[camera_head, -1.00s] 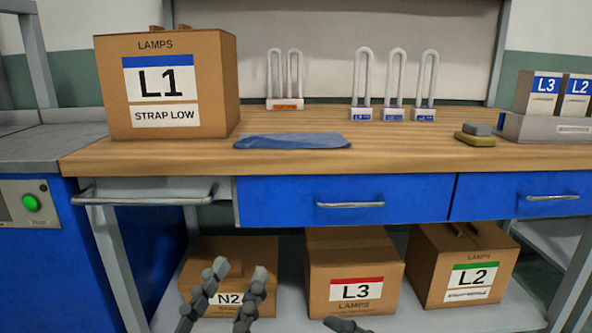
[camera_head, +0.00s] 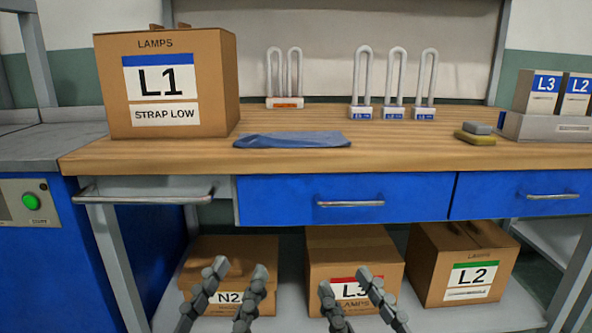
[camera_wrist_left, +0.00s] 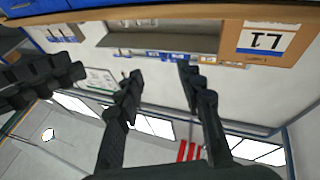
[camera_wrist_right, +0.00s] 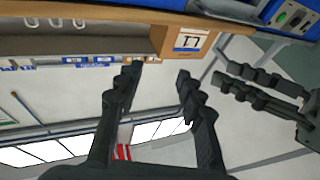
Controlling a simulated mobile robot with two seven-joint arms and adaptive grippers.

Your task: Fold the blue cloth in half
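The blue cloth (camera_head: 292,140) lies flat on the wooden workbench top, near its front edge and right of the L1 box. It appears as a thin, wide strip. My left gripper (camera_head: 238,268) is low in front of the bench, below and apart from the cloth, with its fingers spread and nothing between them; it also shows in the left wrist view (camera_wrist_left: 158,75). My right gripper (camera_head: 345,280) is also low in front of the bench, right of the left one, open and empty; it also shows in the right wrist view (camera_wrist_right: 157,80). Neither touches the cloth.
The L1 box (camera_head: 170,120) stands left of the cloth. Several lamps (camera_head: 394,85) stand at the back. Two small blocks (camera_head: 475,134) lie to the right. Blue drawers (camera_head: 345,200) with handles front the bench. Boxes (camera_head: 355,265) fill the lower shelf. The bench (camera_head: 400,155) is clear right of the cloth.

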